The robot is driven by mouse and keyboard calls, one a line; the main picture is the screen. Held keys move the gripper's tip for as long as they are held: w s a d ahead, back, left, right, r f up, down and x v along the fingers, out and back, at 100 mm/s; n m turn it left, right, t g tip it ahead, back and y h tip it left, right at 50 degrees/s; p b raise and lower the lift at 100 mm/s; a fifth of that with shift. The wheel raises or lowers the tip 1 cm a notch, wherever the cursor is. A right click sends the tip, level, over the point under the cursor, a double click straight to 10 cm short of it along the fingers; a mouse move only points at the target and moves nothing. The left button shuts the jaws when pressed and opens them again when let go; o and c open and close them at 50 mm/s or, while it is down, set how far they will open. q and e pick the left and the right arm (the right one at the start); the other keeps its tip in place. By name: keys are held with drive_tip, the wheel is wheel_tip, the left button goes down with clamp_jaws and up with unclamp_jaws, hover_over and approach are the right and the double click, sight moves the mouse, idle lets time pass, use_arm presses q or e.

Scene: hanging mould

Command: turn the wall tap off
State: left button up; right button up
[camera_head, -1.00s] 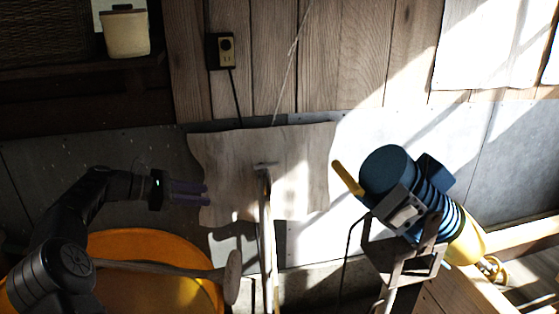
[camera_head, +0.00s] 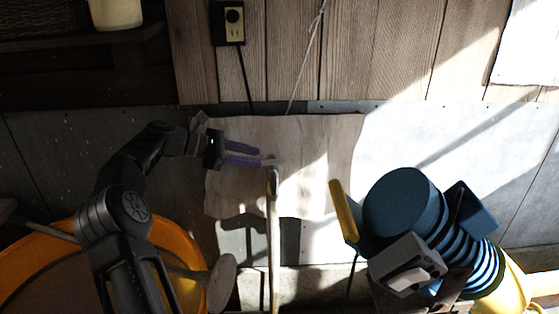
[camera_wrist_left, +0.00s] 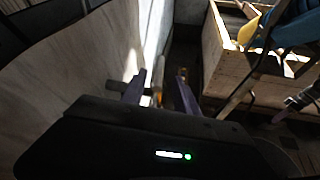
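The wall tap (camera_head: 273,178) is a thin pale upright pipe with a small handle at its top, in front of a pale wooden board on the wall. My left gripper (camera_head: 258,155) comes in from the left, with its two purple fingers pointing right, close to the tap's top. In the left wrist view the fingers (camera_wrist_left: 160,88) are apart, with a small light-coloured part seen in the gap, probably the tap. I cannot tell whether a finger touches it. My right gripper is not in view.
A blue ribbed machine (camera_head: 405,210) with a yellow handle (camera_head: 343,210) stands to the right of the tap. An orange tub (camera_head: 182,258) lies below my left arm. A wall socket (camera_head: 232,22) is above. In the left wrist view a wooden crate (camera_wrist_left: 228,62) stands at the right.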

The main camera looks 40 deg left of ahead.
sight(270, 161)
use_arm(q)
drive_tip(key=shift+p+x, duration=0.8)
drive_tip(key=shift+x, duration=3.2)
drive_tip(key=shift+c, duration=0.5)
clamp_jaws()
